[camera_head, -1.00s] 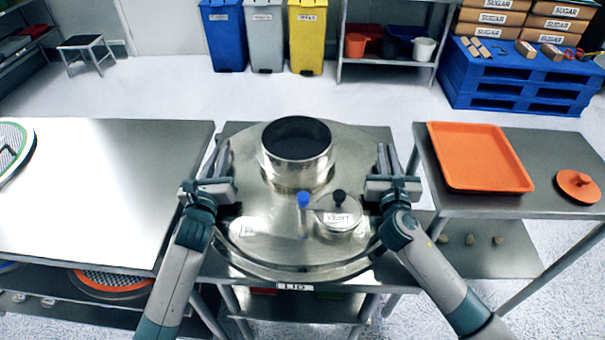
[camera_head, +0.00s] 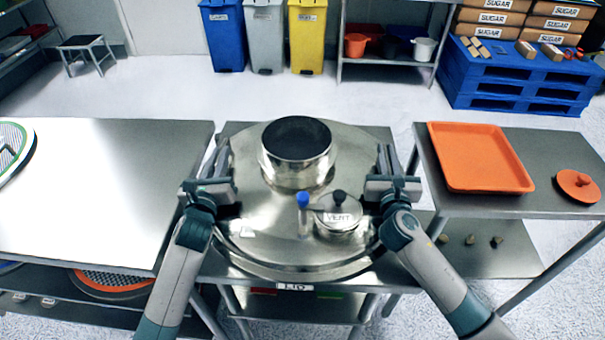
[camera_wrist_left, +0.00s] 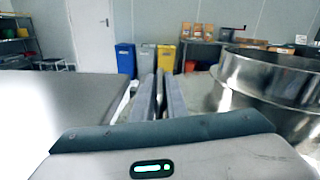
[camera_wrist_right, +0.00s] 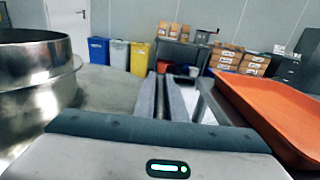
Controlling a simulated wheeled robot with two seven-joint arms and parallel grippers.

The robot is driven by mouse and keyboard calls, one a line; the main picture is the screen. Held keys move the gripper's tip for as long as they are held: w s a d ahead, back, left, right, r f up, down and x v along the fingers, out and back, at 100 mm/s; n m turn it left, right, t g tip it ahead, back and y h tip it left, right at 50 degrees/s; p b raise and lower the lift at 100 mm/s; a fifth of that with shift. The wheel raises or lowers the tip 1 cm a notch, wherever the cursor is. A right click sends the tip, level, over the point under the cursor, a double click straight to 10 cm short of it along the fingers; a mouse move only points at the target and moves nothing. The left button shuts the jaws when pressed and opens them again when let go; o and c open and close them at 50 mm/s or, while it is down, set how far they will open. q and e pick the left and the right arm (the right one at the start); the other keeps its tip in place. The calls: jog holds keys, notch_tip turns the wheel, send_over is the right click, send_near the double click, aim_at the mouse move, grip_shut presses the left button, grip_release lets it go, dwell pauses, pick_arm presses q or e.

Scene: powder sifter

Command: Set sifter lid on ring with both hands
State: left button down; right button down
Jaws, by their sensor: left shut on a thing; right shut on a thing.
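The sifter lid (camera_head: 265,225) is a wide round steel disc in the middle of the head view. It carries a tall open-topped collar (camera_head: 297,172), a blue-topped post (camera_head: 303,199) and a small cap marked VENT (camera_head: 340,217). My left gripper (camera_head: 222,152) is shut at the lid's left side, and my right gripper (camera_head: 383,158) is shut at its right side. Each seems to hold a side grip of the lid, though the fingers hide it. The lid looks roughly level. The wrist views show shut left fingers (camera_wrist_left: 160,95) and right fingers (camera_wrist_right: 161,95). I cannot make out the ring.
The lid is over a steel table (camera_head: 240,128) with a LID label on its front edge. At right, another table (camera_head: 545,150) holds an orange tray (camera_head: 480,158) and an orange round lid (camera_head: 577,185).

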pick_arm(q)
jog(key=shift+w+d+r, duration=0.1)
jog(key=shift+r, duration=0.2)
pick_arm(e)
jog(key=shift+w+r, duration=0.15)
jog(key=shift+r, duration=0.1)
pick_arm(q)
jog(key=shift+r, duration=0.1)
pick_arm(e)
jog(key=shift+r, duration=0.1)
